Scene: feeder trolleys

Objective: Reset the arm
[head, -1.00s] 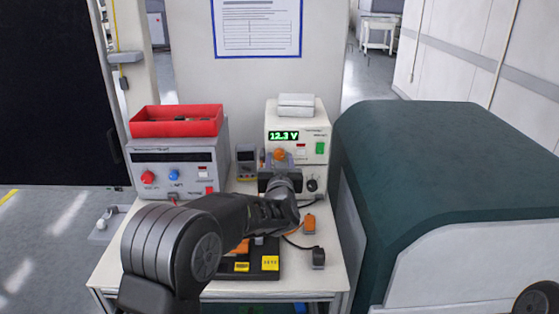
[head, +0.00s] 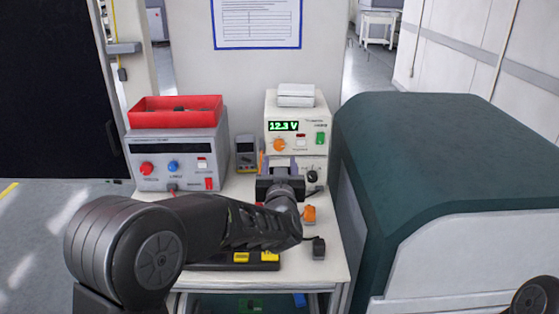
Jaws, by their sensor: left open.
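My left arm comes in from the lower left and reaches over the white table. My left gripper (head: 279,163) is open and empty in front of the cream power unit (head: 315,127), whose green display reads 12.3 V. An orange knob, a red switch and a green switch show on that unit's face. The arm hides much of the black base (head: 268,264) with yellow labels. My right gripper is not in view.
A grey unit (head: 163,156) with red and blue knobs carries a red tray (head: 150,119). A multimeter (head: 246,154) stands between the units. Orange (head: 309,215) and black (head: 318,248) connectors lie on the table's right. A large green-topped body (head: 450,160) blocks the right.

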